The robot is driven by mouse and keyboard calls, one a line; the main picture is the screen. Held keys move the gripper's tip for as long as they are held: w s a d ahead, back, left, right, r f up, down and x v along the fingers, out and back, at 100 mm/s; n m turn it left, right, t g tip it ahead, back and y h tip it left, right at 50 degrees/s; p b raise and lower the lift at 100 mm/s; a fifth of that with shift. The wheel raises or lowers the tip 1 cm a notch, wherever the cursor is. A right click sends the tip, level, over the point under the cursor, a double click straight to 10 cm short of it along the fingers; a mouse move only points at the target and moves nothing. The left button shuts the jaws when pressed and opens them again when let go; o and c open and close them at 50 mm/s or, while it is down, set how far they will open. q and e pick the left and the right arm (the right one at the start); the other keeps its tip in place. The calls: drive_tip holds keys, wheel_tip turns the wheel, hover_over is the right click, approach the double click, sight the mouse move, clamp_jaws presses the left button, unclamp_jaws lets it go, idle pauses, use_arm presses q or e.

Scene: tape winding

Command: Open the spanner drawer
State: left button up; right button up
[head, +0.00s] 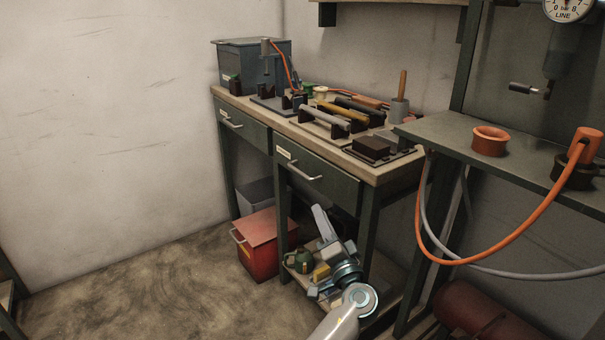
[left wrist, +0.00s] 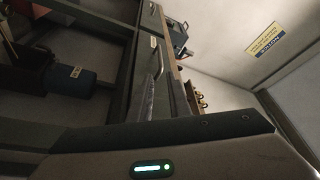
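Two green drawers sit under the workbench top, a far left one (head: 243,127) and a near right one (head: 320,180). Both look closed, each with a pale bar handle and a small label too small to read, so I cannot tell which is the spanner drawer. The near drawer's handle (head: 305,173) is free of any gripper. My left gripper (head: 322,222) is below and in front of the near drawer, apart from it; its finger opening cannot be made out. The left wrist view shows the drawer fronts (left wrist: 178,95) tilted, above the gripper body. My right gripper is not in view.
The bench top (head: 232,96) carries a blue-grey toolbox (head: 250,65), tool racks and a dark block. A red bin (head: 262,250) stands under the bench. A side shelf (head: 450,135) with a hanging orange hose (head: 500,248) is at right. The floor at left is clear.

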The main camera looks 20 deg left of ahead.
sight(302, 174)
use_arm(q)
drive_tip(key=shift+w, duration=0.1)
